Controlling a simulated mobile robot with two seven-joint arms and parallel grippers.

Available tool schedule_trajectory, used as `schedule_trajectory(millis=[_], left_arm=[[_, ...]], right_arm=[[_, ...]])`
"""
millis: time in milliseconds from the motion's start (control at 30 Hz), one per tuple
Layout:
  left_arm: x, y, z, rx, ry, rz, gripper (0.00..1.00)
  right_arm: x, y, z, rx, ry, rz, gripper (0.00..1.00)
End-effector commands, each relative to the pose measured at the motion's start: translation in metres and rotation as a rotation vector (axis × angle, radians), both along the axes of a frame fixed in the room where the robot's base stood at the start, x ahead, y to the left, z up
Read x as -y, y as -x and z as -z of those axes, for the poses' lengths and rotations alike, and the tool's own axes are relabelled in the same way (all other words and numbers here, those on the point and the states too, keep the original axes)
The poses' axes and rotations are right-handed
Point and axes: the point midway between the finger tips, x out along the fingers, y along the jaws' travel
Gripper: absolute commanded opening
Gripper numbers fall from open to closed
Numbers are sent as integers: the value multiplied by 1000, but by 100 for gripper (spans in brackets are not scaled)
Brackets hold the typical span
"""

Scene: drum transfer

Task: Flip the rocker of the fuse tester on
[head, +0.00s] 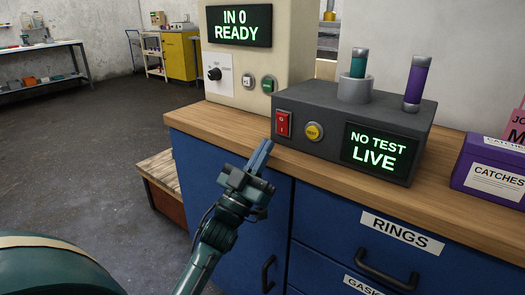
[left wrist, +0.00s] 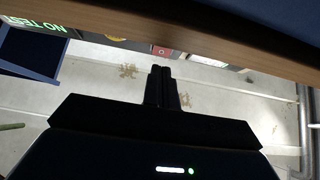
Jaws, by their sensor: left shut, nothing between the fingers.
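The fuse tester (head: 330,107) is a dark grey box on the wooden counter. Its red rocker (head: 283,123) is at the left end of the front face, marked O above and I below; which half is pressed in I cannot tell. A yellow button (head: 314,131) is right of it. The screen (head: 378,150) reads "NO TEST LIVE". My left gripper (head: 263,147) is shut and empty, in front of the counter edge, below and left of the rocker, apart from it. In the left wrist view the rocker (left wrist: 162,50) appears beyond the fingertips (left wrist: 162,70). My right gripper is out of view.
A teal-capped fuse (head: 359,63) stands in the holder on the tester, a purple one (head: 415,85) to its right. A beige unit (head: 250,75) reading "IN 0 READY" stands left. A purple catches box (head: 490,170) is right. The counter edge (head: 350,183) lies between gripper and tester.

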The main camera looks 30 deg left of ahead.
Motion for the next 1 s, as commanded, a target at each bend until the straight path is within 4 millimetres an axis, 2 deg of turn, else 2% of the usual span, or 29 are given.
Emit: schedule_trajectory(millis=[33, 100, 400, 600, 1000], left_arm=[[-1, 7, 14, -8, 2, 0, 0], [-2, 19, 28, -7, 3, -1, 0], [-4, 52, 71, -4, 1, 0, 0], [-5, 60, 80, -1, 1, -1, 0], [-5, 60, 80, 0, 1, -1, 0]], right_arm=[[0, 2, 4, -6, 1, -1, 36], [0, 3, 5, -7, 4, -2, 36], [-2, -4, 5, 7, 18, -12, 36], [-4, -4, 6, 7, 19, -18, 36], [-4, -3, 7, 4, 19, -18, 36]])
